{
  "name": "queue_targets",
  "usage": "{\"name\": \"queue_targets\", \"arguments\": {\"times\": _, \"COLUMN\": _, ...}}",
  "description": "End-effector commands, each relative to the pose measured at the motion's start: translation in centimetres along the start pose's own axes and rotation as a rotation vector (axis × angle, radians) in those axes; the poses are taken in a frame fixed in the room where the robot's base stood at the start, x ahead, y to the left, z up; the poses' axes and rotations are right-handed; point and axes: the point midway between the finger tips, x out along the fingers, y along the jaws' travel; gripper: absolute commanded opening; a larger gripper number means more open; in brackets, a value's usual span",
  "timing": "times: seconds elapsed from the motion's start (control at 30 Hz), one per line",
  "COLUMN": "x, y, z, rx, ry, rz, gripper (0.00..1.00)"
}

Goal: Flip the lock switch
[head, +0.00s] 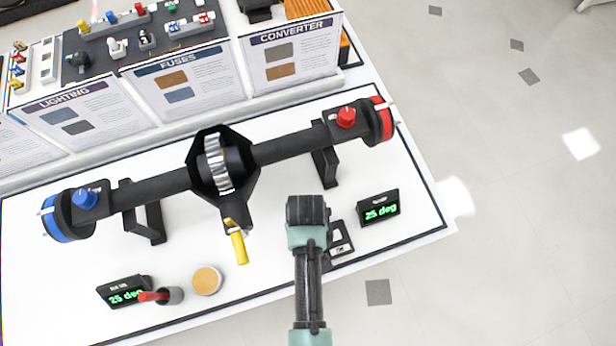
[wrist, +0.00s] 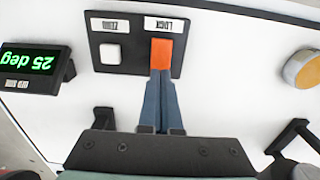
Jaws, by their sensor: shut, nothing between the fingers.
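The lock switch (wrist: 161,54) is an orange block under a LOCK label on a small black panel (wrist: 134,68). A white button (wrist: 110,53) with its own label sits beside it. My gripper (wrist: 160,77) is shut and empty, its blue-grey fingers pointing at the switch. The fingertips overlap the switch's near edge in the wrist view; I cannot tell whether they touch it. In the head view my gripper's wrist housing (head: 307,211) stands over the panel (head: 341,240), so the fingertips and the switch are hidden there.
An axle assembly (head: 214,165) with a blue left end and a red right end lies on stands behind my gripper. A yellow-handled lever (head: 238,243) hangs left of it. Digital displays (head: 379,209) (head: 124,291) read 25 deg. A round tan disc (head: 207,280) lies front left.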

Motion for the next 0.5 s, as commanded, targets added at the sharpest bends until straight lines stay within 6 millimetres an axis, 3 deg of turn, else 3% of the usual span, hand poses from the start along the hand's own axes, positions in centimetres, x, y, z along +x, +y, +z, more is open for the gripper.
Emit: {"name": "queue_targets", "arguments": {"times": 0.5, "x": 0.79, "y": 0.00, "z": -0.01, "rx": 0.000, "ry": 0.000, "rz": 0.000, "gripper": 0.00}}
